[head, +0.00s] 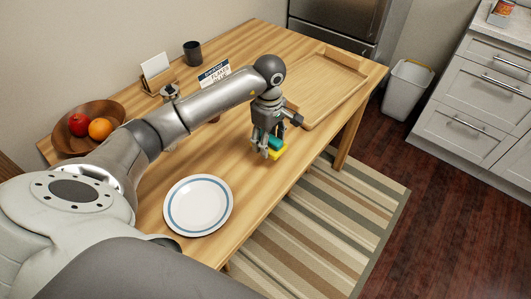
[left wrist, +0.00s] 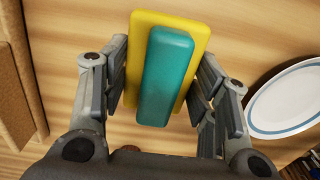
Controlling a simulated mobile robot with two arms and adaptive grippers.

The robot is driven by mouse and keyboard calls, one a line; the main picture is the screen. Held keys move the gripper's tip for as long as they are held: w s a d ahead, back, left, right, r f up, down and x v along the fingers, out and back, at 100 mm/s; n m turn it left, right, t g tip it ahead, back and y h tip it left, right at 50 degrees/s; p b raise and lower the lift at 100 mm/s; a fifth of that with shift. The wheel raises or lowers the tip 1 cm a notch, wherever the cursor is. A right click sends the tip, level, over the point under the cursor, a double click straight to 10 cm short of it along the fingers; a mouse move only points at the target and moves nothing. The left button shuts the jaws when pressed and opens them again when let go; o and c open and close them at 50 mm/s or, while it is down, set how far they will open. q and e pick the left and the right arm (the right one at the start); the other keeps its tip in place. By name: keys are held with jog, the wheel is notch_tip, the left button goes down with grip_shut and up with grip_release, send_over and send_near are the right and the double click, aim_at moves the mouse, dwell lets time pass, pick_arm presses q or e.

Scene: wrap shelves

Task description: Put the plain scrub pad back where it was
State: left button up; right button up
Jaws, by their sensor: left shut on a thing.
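A scrub pad (head: 279,154) with a flat yellow base and a teal block on top is between the fingers of my left gripper (head: 267,150). In the left wrist view the pad (left wrist: 143,45) fills the middle, its teal block facing the camera, with the fingers of the gripper (left wrist: 163,85) against its long sides. The gripper is shut on it near the table's front edge, between the plate and the wooden tray. I cannot tell whether the pad touches the tabletop. My right gripper is not in view.
A white plate with a blue ring (head: 198,206) lies nearer on the wooden table (head: 245,190). A wooden tray (head: 358,72) is at the far end. A fruit bowl (head: 70,143), card holder (head: 157,73), dark cup (head: 193,53) and printed sign (head: 214,73) stand along the back.

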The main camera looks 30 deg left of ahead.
pick_arm(q)
jog(key=shift+w+a+f, duration=0.25)
jog(key=shift+a+f, duration=0.1)
jog(key=shift+f, duration=0.25)
jog(key=shift+w+a+f+b, duration=0.1)
jog(key=shift+a+f+b, duration=0.2)
jog(key=shift+f+b, duration=0.3)
notch_tip(320, 180, down, 3)
jog(key=shift+r+b, duration=0.1)
jog(key=shift+b, duration=0.85)
jog(key=shift+w, duration=0.1)
jog(key=shift+r, duration=0.1)
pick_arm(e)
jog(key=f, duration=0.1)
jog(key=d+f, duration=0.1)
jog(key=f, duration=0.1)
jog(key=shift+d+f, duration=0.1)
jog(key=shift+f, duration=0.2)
pick_arm(q)
jog(key=o, duration=1.1)
jog(key=shift+f, duration=0.2)
jog(key=shift+c, duration=0.2)
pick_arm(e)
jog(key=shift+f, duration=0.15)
